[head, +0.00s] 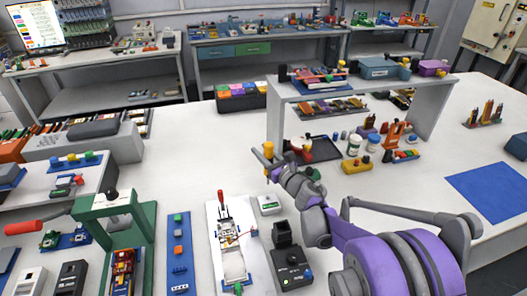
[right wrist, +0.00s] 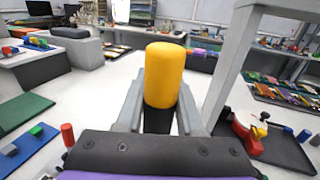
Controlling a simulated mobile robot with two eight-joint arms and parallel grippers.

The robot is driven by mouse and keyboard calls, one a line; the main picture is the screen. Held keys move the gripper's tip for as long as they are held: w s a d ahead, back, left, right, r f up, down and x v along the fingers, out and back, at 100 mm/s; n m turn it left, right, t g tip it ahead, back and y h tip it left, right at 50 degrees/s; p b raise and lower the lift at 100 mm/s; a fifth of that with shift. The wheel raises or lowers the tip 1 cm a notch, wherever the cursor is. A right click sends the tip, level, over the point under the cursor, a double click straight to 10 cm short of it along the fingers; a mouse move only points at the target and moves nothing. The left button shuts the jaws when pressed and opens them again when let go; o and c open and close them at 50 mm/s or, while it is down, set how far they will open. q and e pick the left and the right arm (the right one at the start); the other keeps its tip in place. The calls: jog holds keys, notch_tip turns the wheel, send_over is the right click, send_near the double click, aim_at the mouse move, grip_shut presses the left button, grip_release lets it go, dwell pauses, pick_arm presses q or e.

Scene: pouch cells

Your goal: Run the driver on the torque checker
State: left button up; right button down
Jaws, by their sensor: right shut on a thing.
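My right gripper (head: 275,172) is shut on the driver, a yellow-handled tool (head: 268,151) held upright above the white table. In the right wrist view the yellow handle (right wrist: 165,75) stands between the two grey fingers (right wrist: 160,112); its lower end is hidden there. Below and nearer in the head view are a black device with a raised block and a blue button (head: 291,264) and a small white box with a dark label (head: 269,205). I cannot tell for sure which is the torque checker. The driver touches neither. My left gripper is not in view.
A white fixture with a red-handled clamp (head: 226,240) and a blue strip with blocks (head: 180,255) lie left of the black device. A green press (head: 135,225) stands further left. A black tray (head: 318,150) and a grey shelf (head: 350,90) are behind. Table left of the driver is clear.

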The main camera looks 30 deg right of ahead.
notch_tip(320, 180, down, 6)
jog(key=b, duration=0.4)
jog(key=shift+b, duration=0.35)
jog(key=shift+f+b, duration=0.35)
jog(key=shift+f, duration=0.15)
dwell(2.5)
jog(key=shift+r, duration=0.1)
notch_tip(320, 180, up, 7)
jog(key=p, duration=0.5)
dwell(0.8)
dwell(0.3)
jog(key=s+a+f+n+y+p, duration=0.1)
jog(key=a+f, duration=0.2)
jog(key=a, duration=0.4)
jog(key=s+a+f+n+y+p, duration=0.1)
jog(key=s+a+f+y+p, duration=0.1)
jog(key=a, duration=0.5)
jog(key=shift+s+a+f+g+y, duration=0.3)
jog(key=shift+f+g, duration=0.1)
jog(key=shift+f, duration=0.2)
